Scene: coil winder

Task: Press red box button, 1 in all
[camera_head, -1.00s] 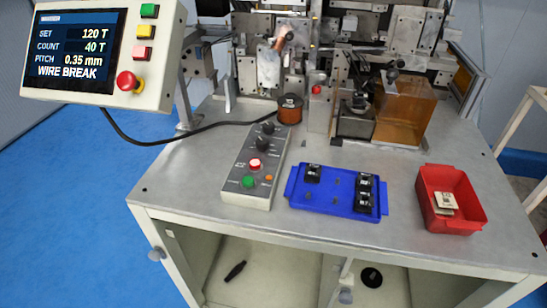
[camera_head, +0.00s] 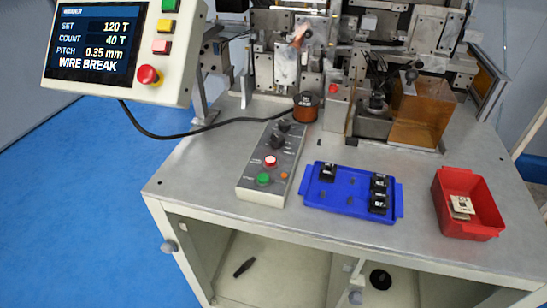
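The grey control box (camera_head: 262,189) lies on the metal table in front of the winder. A green button (camera_head: 263,179) and a small orange one (camera_head: 284,176) are nearer the front edge, and two black knobs (camera_head: 278,141) are toward the back. Nothing covers the red button. Neither of my grippers is in view.
A display panel (camera_head: 95,45) reading WIRE BREAK stands at upper left with its own buttons. A blue tray (camera_head: 337,205) with black parts and a red bin (camera_head: 466,222) sit to the right. The winder (camera_head: 300,60) stands behind. A cable crosses the table's left side.

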